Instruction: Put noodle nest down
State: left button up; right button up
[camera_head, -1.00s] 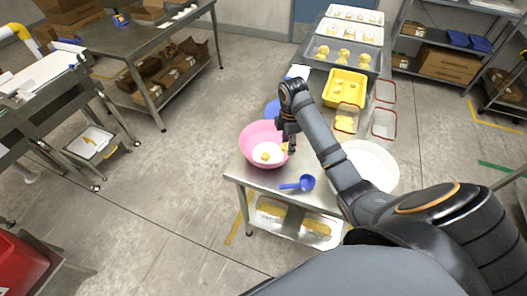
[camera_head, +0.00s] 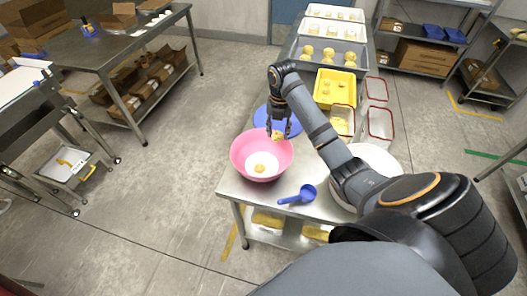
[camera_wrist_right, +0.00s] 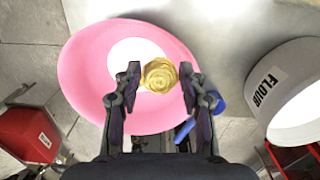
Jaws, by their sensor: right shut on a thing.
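A yellow noodle nest (camera_head: 277,135) is held between the fingertips of my right gripper (camera_head: 279,132), above the far right part of the pink bowl (camera_head: 238,158). In the right wrist view the nest (camera_wrist_right: 160,76) sits between both fingers of the gripper (camera_wrist_right: 160,80), with the pink bowl (camera_wrist_right: 85,75) behind it. My left gripper is not in view.
A blue ladle (camera_head: 300,195) lies right of the bowl. A blue round plate (camera_head: 265,120) is behind it. A white tub marked FLOUR (camera_wrist_right: 295,95) stands close by. A yellow tray (camera_head: 335,89) and red-rimmed containers (camera_head: 380,123) are farther back.

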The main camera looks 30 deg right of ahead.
jog(key=b, duration=0.4)
send_near(264, 160)
jog(key=shift+s+d+f, duration=0.15)
jog(key=shift+d+f, duration=0.35)
jog(key=shift+d, duration=0.1)
jog(key=shift+a+f, duration=0.25)
jog(key=shift+f, duration=0.05)
jog(key=f, duration=0.3)
jog(key=shift+a+f, duration=0.15)
jog(key=shift+a, duration=0.25)
jog(key=shift+d+f, duration=0.1)
jog(key=shift+f, duration=0.1)
jog(key=shift+f, duration=0.2)
jog(key=o, duration=0.9)
jog(key=shift+r, duration=0.1)
